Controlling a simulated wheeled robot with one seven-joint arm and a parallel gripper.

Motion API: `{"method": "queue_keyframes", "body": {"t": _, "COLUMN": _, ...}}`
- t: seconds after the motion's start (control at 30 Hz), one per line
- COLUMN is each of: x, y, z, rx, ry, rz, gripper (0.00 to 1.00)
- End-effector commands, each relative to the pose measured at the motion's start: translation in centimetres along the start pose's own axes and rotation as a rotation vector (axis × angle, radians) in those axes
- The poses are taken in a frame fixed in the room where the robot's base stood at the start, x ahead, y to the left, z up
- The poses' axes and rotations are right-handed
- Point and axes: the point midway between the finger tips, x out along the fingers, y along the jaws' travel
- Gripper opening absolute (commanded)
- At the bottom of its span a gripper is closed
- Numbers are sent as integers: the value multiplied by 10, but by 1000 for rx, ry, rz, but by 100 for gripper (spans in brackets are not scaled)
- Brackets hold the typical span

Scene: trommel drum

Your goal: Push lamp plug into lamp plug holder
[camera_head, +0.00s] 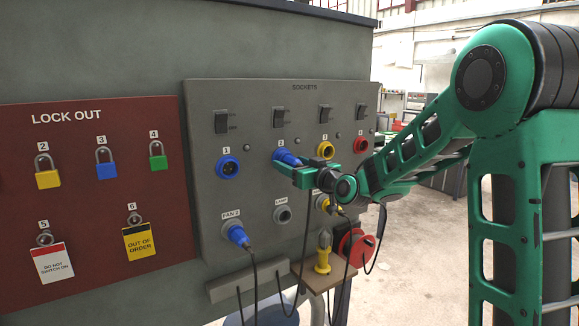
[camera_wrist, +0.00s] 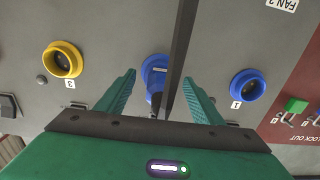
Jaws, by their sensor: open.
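The lamp plug holder (camera_head: 282,215) is a grey round fitting under a LAMP label on the socket panel, with no plug in it. A blue plug (camera_head: 287,156) sits at socket 2, the blue one in the upper row; I take it as the lamp plug. In the wrist view the blue plug (camera_wrist: 154,70) lies between my fingers, partly covered by a dark cable. My gripper (camera_head: 285,166) is open at socket 2, above the lamp plug holder. In the wrist view my gripper (camera_wrist: 160,77) has a finger on each side of the plug, with gaps.
Blue socket 1 (camera_head: 228,167) and yellow socket 3 (camera_head: 325,150) flank the gripper. A blue plug (camera_head: 238,235) is at FAN 2. Cables hang below. A small shelf carries a yellow object (camera_head: 323,252), beside a red reel (camera_head: 362,248). A lock-out board (camera_head: 90,200) is at left.

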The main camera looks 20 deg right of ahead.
Motion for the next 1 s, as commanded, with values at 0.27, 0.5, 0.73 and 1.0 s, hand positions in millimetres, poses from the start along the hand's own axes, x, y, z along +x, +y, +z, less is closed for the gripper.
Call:
{"method": "queue_keyframes", "body": {"t": 0.27, "x": 0, "y": 0, "z": 0, "rx": 0, "ry": 0, "rz": 0, "gripper": 23}}
{"method": "queue_keyframes", "body": {"t": 0.5, "x": -2, "y": 0, "z": 0, "rx": 0, "ry": 1, "rz": 1, "gripper": 6}}
{"method": "queue_keyframes", "body": {"t": 0.73, "x": -10, "y": 1, "z": 0, "rx": -1, "ry": 0, "rz": 1, "gripper": 6}}
{"method": "queue_keyframes", "body": {"t": 1.0, "x": -19, "y": 1, "z": 0, "rx": 0, "ry": 0, "rz": 1, "gripper": 6}}
